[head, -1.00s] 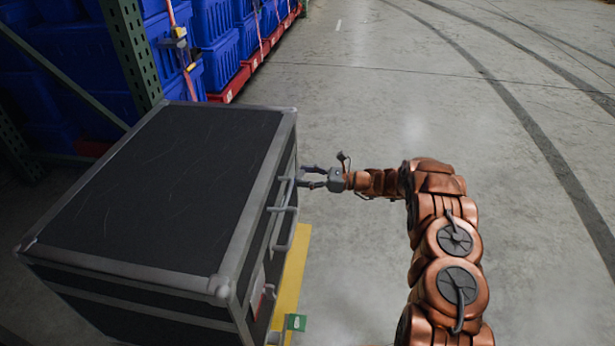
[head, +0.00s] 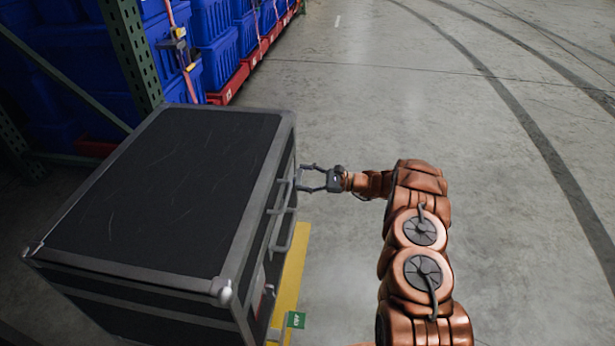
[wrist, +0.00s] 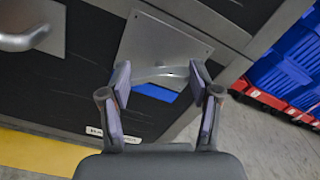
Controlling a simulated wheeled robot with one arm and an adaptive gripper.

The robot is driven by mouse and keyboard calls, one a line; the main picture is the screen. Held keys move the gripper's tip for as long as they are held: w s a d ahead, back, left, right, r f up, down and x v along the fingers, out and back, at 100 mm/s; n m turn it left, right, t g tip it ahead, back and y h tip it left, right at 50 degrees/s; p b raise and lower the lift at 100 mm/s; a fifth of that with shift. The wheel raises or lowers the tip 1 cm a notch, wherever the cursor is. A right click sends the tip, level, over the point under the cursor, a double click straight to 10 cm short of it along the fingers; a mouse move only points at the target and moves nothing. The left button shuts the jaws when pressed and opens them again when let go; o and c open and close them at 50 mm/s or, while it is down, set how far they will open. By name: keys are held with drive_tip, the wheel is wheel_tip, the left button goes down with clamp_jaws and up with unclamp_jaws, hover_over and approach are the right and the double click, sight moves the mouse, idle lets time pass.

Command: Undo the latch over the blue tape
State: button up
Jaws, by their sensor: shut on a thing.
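A black case with grey metal edges (head: 160,165) stands at the left in the head view. A metal latch plate (wrist: 160,42) with a curved bar along its lower edge (wrist: 160,72) is on the case's side face in the wrist view. A strip of blue tape (wrist: 156,92) shows just below that bar. My gripper (wrist: 160,78) has one finger at each end of the bar and is shut on the latch, its fingers held apart by it. In the head view my gripper (head: 300,180) meets the case's right side, where the latch is hidden.
A grey handle (head: 285,232) sticks out of the same side, nearer me, and shows in the wrist view (wrist: 30,35). A green tag (head: 296,320) is lower down. Shelving with blue totes (head: 222,58) on red bases stands behind. The floor to the right is clear.

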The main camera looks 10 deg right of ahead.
drive_tip(key=n, duration=0.1)
drive_tip(key=n+b, duration=0.1)
drive_tip(key=a+n+b, duration=0.1)
drive_tip(key=n, duration=0.1)
drive_tip(key=shift+s+f, duration=0.2)
drive_tip(key=shift+f, duration=0.15)
drive_tip(key=n+b, duration=0.2)
drive_tip(key=shift+d+f+n, duration=0.1)
drive_tip(key=shift+n, duration=0.2)
drive_tip(key=shift+d+n+b, duration=0.15)
drive_tip(key=shift+n+b, duration=2.85)
drive_tip(key=o, duration=1.1)
drive_tip(key=shift+d+r, duration=0.1)
drive_tip(key=shift+r, duration=0.1)
drive_tip(key=shift+o, duration=0.2)
drive_tip(key=shift+d, duration=0.1)
